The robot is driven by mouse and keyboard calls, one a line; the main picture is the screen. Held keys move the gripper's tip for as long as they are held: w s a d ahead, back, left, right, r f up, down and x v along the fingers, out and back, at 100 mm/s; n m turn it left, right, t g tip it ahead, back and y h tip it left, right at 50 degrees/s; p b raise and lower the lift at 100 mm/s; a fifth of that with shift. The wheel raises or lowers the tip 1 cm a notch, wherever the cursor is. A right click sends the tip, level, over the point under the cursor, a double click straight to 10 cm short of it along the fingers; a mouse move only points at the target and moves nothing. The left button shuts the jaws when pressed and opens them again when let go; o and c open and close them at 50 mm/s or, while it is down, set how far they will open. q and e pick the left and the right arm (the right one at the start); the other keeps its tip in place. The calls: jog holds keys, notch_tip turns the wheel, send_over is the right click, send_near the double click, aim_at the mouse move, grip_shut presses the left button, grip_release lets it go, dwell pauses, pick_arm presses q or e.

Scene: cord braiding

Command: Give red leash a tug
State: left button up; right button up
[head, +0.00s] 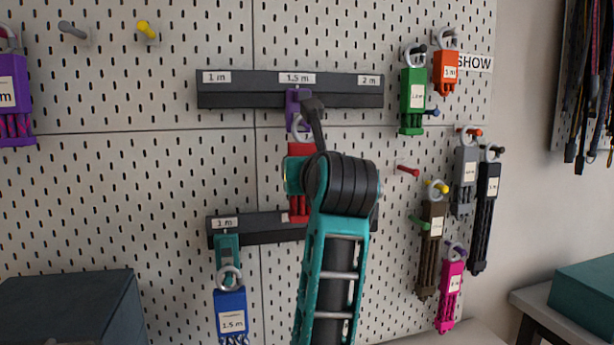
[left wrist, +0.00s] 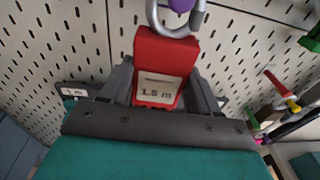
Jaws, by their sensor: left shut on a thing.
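The red leash (head: 300,152) hangs by its grey ring from a purple hook (head: 297,98) under the 1.5 m mark of the upper dark rail. Its lower end shows below my wrist; my arm covers its middle. In the left wrist view, the red leash (left wrist: 165,58) has a 1.5 m label, and its ring (left wrist: 178,28) goes around the purple hook. My left gripper (left wrist: 163,82) is shut on the red leash, one dark finger on each side. My right gripper is in neither view.
A blue leash (head: 231,305) hangs from the lower rail (head: 268,226), left of my arm. Green (head: 412,98), orange (head: 446,72), grey, black, brown and pink leashes hang at right. A purple leash (head: 12,95) hangs far left. A dark box (head: 70,305) stands at lower left.

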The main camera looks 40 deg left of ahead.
pick_arm(q)
jog(key=shift+f, duration=0.1)
dwell(0.4)
jog(key=o, duration=1.5)
jog(key=v, duration=0.6)
jog(key=shift+s+d+f, duration=0.1)
dwell(0.4)
